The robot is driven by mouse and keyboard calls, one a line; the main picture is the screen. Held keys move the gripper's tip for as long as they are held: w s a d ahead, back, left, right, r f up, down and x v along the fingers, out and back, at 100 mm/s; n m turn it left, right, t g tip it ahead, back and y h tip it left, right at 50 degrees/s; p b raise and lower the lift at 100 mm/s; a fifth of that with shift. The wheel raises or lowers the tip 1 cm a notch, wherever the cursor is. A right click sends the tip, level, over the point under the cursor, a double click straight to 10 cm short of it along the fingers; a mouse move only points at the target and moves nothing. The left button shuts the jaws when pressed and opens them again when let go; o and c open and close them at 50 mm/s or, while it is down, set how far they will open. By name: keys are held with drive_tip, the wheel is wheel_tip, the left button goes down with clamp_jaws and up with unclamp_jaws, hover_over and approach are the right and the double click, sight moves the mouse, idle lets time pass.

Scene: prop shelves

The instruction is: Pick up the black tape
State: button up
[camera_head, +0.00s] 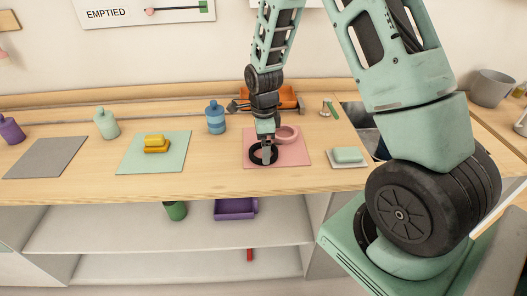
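The black tape (254,158) is a dark ring on the left part of a pink mat (297,157) on the counter. My gripper (266,155) points down at the tape, and its fingertips overlap the ring in the picture. I cannot tell whether the fingers are open or shut on it, or whether the tape is lifted. A pink ring, perhaps another tape (289,133), lies just behind and right of my gripper on the same mat.
A blue bottle (215,119) stands left of the mat and an orange tray (286,98) behind it. A green block (347,154) lies on a small pale mat to the right. Yellow blocks (156,143) sit on a green mat further left.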

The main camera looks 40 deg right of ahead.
drive_tip(key=shift+f, duration=0.95)
drive_tip(key=c, duration=1.1)
drive_tip(key=shift+r, duration=0.1)
